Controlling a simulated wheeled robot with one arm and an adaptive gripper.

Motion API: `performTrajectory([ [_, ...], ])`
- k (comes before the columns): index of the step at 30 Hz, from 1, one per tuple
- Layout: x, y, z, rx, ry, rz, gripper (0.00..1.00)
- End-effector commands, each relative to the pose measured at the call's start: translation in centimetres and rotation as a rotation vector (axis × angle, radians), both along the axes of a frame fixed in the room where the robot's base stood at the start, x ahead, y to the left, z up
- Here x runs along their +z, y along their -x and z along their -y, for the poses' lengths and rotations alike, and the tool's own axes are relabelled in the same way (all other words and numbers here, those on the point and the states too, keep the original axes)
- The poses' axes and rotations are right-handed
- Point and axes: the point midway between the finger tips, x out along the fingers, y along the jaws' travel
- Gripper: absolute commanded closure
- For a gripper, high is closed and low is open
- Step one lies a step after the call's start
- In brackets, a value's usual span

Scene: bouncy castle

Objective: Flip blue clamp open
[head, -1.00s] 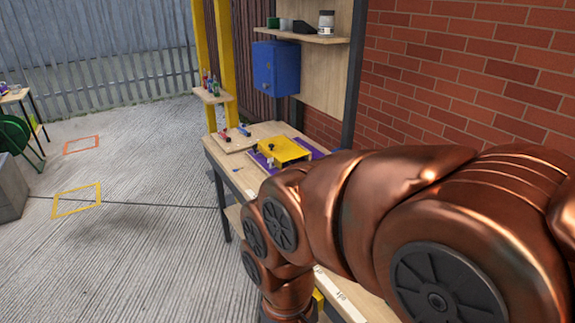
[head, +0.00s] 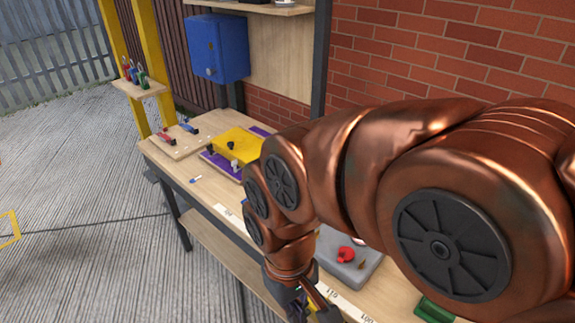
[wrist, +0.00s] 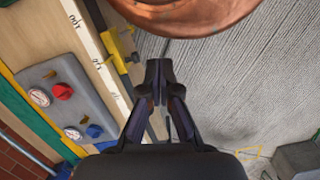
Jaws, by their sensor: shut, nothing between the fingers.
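The blue clamp (head: 188,128) is a small blue-handled piece on a wooden board (head: 178,146) at the far left end of the workbench. The red clamp (head: 166,138) sits beside it on the same board. Both are too small to tell how their levers stand. My gripper (wrist: 158,75) is shut and empty in the wrist view, pointing down past the bench's front edge. In the head view only part of my gripper (head: 318,308) shows at the bottom, well apart from the blue clamp. The clamp is not in the wrist view.
A yellow block (head: 232,146) on a purple base lies right of the board. A grey gauge panel (wrist: 62,100) with red and blue knobs is nearer. A blue wall box (head: 218,47) hangs above the bench.

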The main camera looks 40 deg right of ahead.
Motion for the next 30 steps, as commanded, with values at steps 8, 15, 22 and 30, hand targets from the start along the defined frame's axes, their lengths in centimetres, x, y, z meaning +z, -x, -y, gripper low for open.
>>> performTrajectory([
  [8,-0.7,-1.7,-1.1,-0.051,-0.045,0.021,1.00],
  [15,-2.2,-11.4,-5.0,-0.379,-0.290,0.144,1.00],
  [22,-2.0,-23.7,-3.7,-0.889,-0.596,0.240,1.00],
  [30,-3.1,-35.6,8.8,-1.612,-0.941,0.282,1.00],
])
